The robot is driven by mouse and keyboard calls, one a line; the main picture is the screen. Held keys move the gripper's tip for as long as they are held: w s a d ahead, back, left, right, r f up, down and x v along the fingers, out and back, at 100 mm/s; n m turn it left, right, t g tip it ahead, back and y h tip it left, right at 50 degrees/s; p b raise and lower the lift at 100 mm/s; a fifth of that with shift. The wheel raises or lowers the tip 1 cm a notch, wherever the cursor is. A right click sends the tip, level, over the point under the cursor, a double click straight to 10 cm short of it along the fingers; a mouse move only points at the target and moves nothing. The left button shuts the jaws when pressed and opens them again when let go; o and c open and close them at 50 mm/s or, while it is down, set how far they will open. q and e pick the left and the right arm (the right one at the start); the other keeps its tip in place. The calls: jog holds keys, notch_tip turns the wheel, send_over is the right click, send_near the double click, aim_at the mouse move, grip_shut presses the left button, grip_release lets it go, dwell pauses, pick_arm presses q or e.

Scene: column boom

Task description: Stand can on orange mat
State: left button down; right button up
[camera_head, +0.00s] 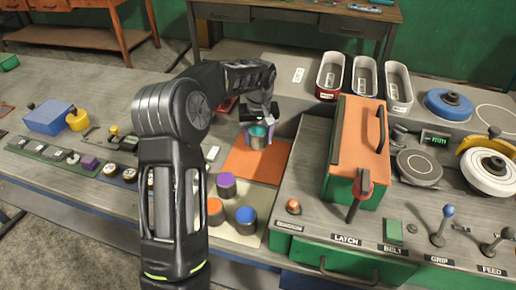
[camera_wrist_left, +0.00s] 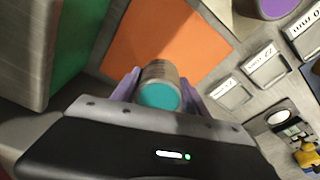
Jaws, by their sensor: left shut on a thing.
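The can (camera_head: 257,140) is grey with a teal top, and it shows in the left wrist view (camera_wrist_left: 160,90) too. My left gripper (camera_head: 256,136) is shut on it, with one purple finger on each side. In the head view the can overlaps the far part of the orange mat (camera_head: 250,166). In the left wrist view the orange mat (camera_wrist_left: 165,38) lies just beyond the can. The can's base is hidden, so I cannot tell whether it touches the mat. My right gripper is not in view.
Cans with purple (camera_head: 226,180), orange (camera_head: 214,205) and blue (camera_head: 246,215) tops stand on a pale mat nearer the front. A green box with an orange lid (camera_head: 359,140) stands right of the orange mat. Several trays (camera_head: 364,76) stand behind it.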

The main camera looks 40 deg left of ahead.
aim_at(258, 157)
pick_arm(q)
notch_tip(258, 157, down, 5)
jog(key=shift+r+p, duration=0.15)
jog(key=shift+p, duration=0.4)
jog(key=shift+f, duration=0.2)
jog(key=shift+f, duration=0.15)
jog(key=c, duration=0.6)
grip_release()
